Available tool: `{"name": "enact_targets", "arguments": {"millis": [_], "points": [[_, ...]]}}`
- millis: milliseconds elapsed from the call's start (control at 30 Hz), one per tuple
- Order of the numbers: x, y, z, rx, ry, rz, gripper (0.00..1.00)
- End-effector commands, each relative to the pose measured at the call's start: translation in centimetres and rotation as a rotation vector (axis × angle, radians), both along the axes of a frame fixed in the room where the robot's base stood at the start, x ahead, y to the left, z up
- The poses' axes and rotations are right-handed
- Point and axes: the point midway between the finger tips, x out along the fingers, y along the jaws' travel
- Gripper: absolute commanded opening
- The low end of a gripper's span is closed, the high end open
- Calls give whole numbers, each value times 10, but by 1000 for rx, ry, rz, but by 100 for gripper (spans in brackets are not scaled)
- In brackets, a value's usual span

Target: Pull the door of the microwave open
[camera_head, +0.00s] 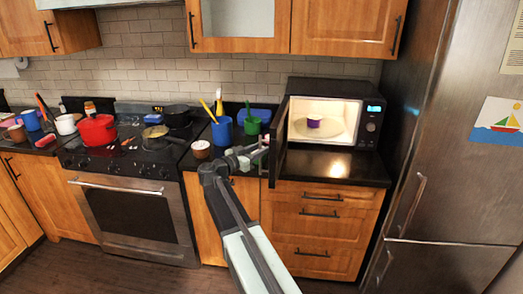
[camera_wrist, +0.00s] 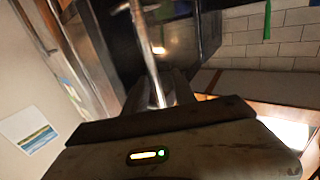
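The black microwave (camera_head: 366,113) stands on the right counter. Its door (camera_head: 279,142) is swung wide open to the left, toward me, and shows nearly edge-on. The lit interior holds a purple cup (camera_head: 314,123) on a pale turntable (camera_head: 322,131). My gripper (camera_head: 262,150) is at the door's outer edge, on its left side. In the wrist view, the metal door handle (camera_wrist: 147,50) runs down between the dark fingers of my gripper (camera_wrist: 160,92), which look closed around it. The fingertips are partly dark and blurred.
A steel fridge (camera_head: 448,150) stands close on the right. A stove with a red pot (camera_head: 96,130) is farther left. The floor before the drawers is partly hidden by my arm.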

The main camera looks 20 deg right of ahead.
Motion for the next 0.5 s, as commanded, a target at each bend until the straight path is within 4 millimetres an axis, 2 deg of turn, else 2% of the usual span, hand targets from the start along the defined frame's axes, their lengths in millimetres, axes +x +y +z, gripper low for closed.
{"name": "enact_targets", "arguments": {"millis": [233,500], "points": [[-2,5,0,0,0,1,32],[-22,52,0,0,0,2,32]]}}
